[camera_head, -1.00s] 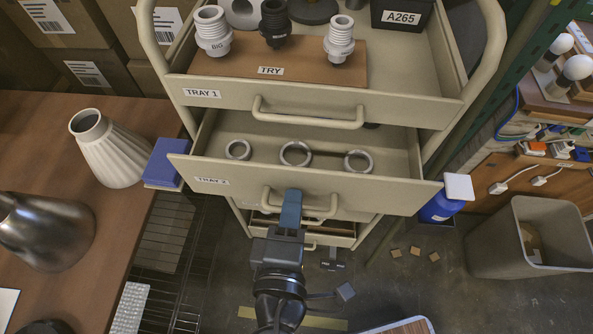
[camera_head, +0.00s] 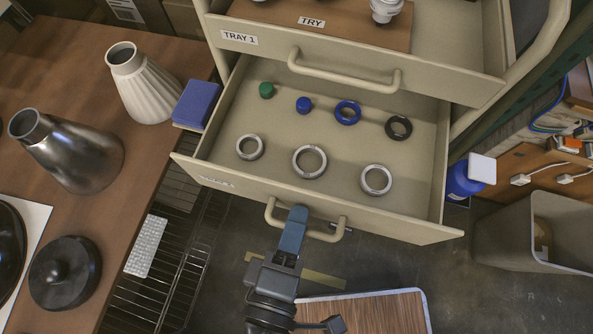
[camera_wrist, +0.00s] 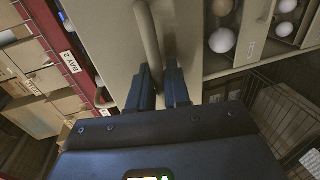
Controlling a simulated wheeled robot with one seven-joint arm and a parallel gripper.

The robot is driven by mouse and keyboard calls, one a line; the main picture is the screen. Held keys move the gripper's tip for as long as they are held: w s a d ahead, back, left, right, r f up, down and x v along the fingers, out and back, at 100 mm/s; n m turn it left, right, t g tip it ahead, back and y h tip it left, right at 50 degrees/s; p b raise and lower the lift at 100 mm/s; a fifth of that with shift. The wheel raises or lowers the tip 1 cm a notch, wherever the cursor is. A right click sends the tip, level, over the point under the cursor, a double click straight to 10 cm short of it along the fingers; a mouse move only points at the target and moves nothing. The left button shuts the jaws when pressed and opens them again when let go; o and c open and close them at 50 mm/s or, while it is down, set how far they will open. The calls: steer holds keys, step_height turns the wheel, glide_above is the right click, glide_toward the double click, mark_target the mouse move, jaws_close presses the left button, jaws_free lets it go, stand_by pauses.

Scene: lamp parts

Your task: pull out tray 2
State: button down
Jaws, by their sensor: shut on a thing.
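Tray 2 (camera_head: 330,216) is a beige drawer, pulled well out below tray 1 (camera_head: 445,82). Its front label is only partly legible now. Inside lie three silver rings, a blue ring (camera_head: 347,112), a black ring (camera_head: 398,127), a green piece (camera_head: 266,90) and a blue piece (camera_head: 303,105). My gripper (camera_head: 297,214) is shut on the tray 2 handle (camera_head: 338,230), left of its middle. In the wrist view the handle (camera_wrist: 147,38) runs down between the fingers (camera_wrist: 160,88), which hide its gripped part.
A wooden table (camera_head: 60,95) at left holds a white shade (camera_head: 145,85), a metal shade (camera_head: 75,152) and a black lid (camera_head: 66,272). A blue box (camera_head: 196,104) is close to the tray's left side. A grey bin (camera_head: 545,235) stands at right. A wood-topped surface (camera_head: 365,313) is in front.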

steer(key=c, duration=1.3)
jaws_free()
steer(key=shift+c, duration=0.2)
steer(key=v, duration=0.7)
steer(key=shift+s+b, duration=0.35)
steer(key=shift+s, duration=0.05)
